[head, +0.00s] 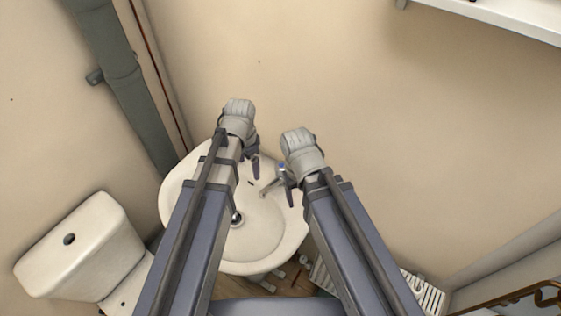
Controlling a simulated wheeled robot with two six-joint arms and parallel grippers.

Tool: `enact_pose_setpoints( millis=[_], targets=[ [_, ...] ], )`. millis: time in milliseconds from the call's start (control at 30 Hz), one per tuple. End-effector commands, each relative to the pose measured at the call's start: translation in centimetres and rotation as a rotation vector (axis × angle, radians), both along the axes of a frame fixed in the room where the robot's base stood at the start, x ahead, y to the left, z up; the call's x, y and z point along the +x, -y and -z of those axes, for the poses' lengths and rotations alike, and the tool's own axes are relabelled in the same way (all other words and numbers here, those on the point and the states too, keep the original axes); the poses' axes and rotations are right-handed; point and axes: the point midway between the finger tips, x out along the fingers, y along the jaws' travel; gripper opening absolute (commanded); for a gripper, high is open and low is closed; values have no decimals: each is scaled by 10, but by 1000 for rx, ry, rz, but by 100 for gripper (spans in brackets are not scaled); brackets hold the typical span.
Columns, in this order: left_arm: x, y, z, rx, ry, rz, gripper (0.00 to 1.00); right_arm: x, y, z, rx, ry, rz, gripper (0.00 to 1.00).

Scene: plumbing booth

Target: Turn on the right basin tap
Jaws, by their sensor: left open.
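The white basin (260,240) stands against the wall below my two arms. The right basin tap (269,187) is a chrome tap with a blue mark on top, at the basin's back right. My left gripper (254,164) is over the back of the basin, left of this tap, pointing down and open with nothing seen in it. My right gripper (289,194) is at the tap's right side, mostly hidden by its own wrist; I cannot tell whether it touches the tap. No left tap can be made out; my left arm covers that part of the rim.
A white toilet cistern (75,245) stands at the left. A grey pipe (130,90) runs down the wall behind it. A white shelf (500,18) is at the top right, and a brass-coloured rail (515,296) at the lower right. The wall above the basin is clear.

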Motion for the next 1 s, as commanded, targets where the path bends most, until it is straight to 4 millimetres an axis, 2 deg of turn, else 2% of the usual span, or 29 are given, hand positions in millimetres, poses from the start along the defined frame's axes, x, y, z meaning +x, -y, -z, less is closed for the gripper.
enact_pose_setpoints(
  millis=[33,100,300,400,600,833,1000],
  targets=[
    [13,11,-3,3,-3,113,90,0,0,-3,0,0,0,72],
    [25,28,-3,6,-7,297,90,0,0,-3,0,0,0,72],
    [46,72,-3,18,-21,764,90,0,0,-3,0,0,0,72],
    [51,86,-3,19,-27,917,90,0,0,-3,0,0,0,72],
    [53,98,-3,20,-31,1052,90,0,0,-3,0,0,0,72],
    [53,98,0,21,-31,1060,90,0,0,0,0,0,0,72],
    [53,98,11,21,-30,1058,90,0,0,11,0,0,0,72]
  ],
)
